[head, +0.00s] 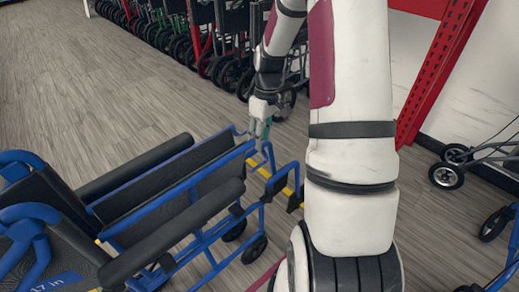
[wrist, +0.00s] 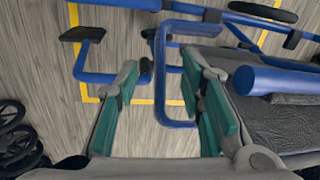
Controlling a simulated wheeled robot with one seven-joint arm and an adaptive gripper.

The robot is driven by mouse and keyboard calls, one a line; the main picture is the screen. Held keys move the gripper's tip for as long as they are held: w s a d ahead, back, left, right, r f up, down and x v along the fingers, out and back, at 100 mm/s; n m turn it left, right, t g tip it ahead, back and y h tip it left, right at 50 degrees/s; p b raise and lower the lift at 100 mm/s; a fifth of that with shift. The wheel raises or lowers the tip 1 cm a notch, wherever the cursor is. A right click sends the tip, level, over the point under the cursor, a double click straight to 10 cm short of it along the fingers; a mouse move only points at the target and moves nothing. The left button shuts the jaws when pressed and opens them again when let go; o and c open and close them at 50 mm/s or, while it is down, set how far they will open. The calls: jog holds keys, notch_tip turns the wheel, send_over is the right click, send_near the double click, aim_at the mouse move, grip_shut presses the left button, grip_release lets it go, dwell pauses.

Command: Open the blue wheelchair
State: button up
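The blue wheelchair (head: 175,232) stands at lower left in the head view, with blue tubes, black armrests and a dark fabric panel between them. The armrests are fairly close together. Its frame also fills the upper and right parts of the wrist view (wrist: 280,80). My gripper (head: 264,128) is at the wheelchair's far end, by the blue front tubes. In the wrist view my gripper (wrist: 160,70) is open, its green-padded fingers spread. A blue tube loop (wrist: 190,122) appears between the fingers; I cannot tell whether they touch it. My arm hides part of the floor.
A row of dark wheelchairs (head: 232,45) stands at the back. A red rack upright (head: 437,70) is at upper right, with a wheeled walker (head: 447,176) beside it. Yellow tape (wrist: 160,101) marks the floor. The wood floor at left is clear.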

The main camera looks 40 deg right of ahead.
jog(key=shift+a+f+b, duration=0.2)
jog(key=shift+f+b, duration=0.2)
jog(key=shift+f, duration=1.45)
jog(key=shift+c, duration=0.5)
grip_shut()
